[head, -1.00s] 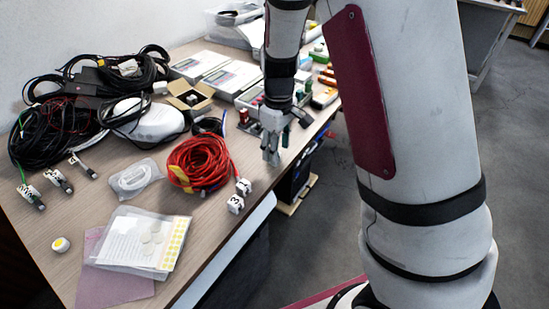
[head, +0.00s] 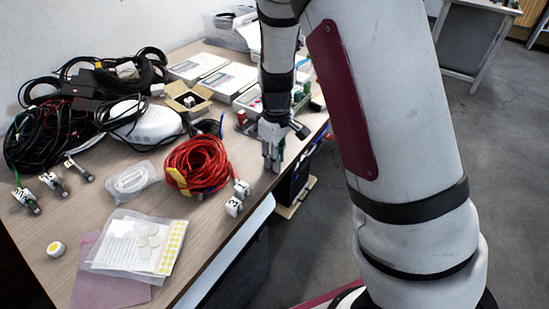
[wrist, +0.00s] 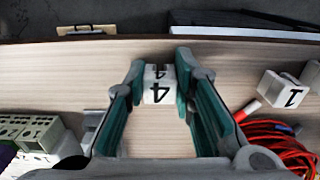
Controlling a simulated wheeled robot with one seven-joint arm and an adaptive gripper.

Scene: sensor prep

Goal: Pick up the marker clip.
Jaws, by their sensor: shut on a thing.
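The marker clip (wrist: 159,85) is a small white block with a black 4 on its faces. In the wrist view it sits between the tips of my gripper (wrist: 157,80), whose green-lined fingers are shut on it. In the head view my gripper (head: 272,158) points down near the table's front edge, right of the red cable coil. The clip is hidden there by the fingers. I cannot tell whether it touches the table.
A white block marked 1 (wrist: 283,89) lies right of my gripper in the wrist view. The red cable coil (head: 200,160) is left of my gripper. Grey-green terminal blocks (wrist: 38,132) stand at the wrist view's left. The table edge is close.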

